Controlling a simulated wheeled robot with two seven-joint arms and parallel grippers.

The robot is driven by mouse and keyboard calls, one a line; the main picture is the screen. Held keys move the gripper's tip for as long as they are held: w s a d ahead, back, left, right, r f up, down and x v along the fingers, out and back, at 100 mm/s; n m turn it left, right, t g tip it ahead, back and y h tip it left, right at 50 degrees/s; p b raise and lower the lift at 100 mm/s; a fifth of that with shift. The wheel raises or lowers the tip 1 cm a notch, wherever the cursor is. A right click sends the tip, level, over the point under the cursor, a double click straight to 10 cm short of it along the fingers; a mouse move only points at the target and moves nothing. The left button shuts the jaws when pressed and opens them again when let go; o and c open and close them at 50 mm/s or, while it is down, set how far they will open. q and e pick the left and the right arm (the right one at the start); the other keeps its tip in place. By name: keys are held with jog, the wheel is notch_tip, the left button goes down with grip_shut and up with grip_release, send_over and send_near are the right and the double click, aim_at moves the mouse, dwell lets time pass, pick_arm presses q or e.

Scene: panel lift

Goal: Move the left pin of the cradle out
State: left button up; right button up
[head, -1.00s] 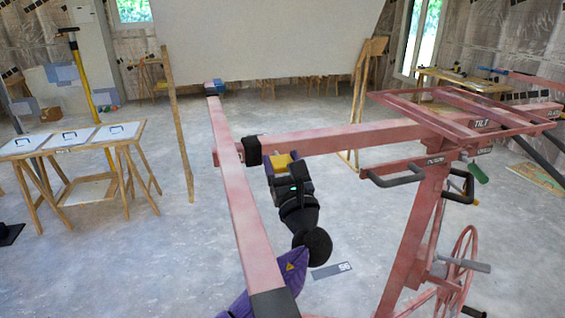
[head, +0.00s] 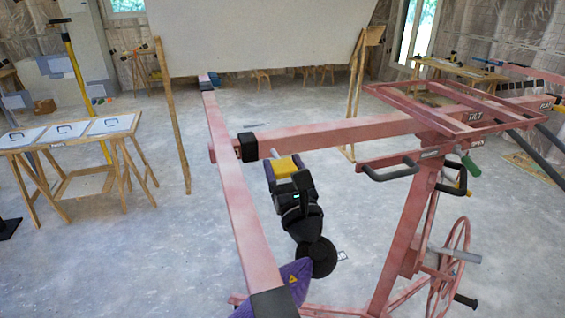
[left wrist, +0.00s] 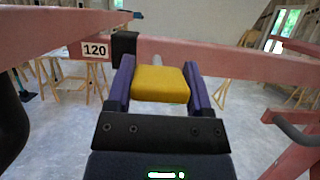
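The left pin shows a yellow grip block (head: 285,167) in the head view. In the left wrist view the yellow block (left wrist: 160,83) sits between the two purple fingers of my left gripper (left wrist: 160,90), which appear to touch its sides. A short grey rod (left wrist: 157,59) shows behind the block, in front of the pink bar. The pink cradle beam (head: 228,165) runs lengthwise at left, and a crossbar (head: 340,132) with a black collar (head: 248,147) meets it. The rod's far end is hidden. My right gripper is in neither view.
The lift's post (head: 402,235), handwheel (head: 452,262) and black-gripped handles (head: 392,172) stand right of my left gripper. A large pale panel (head: 255,35) leans behind. A wooden table (head: 75,140) with white trays is at left. The floor between is clear.

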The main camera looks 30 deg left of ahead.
pick_arm(q)
jog(key=o, duration=0.4)
jog(key=b+v, duration=0.2)
jog(key=v, duration=0.8)
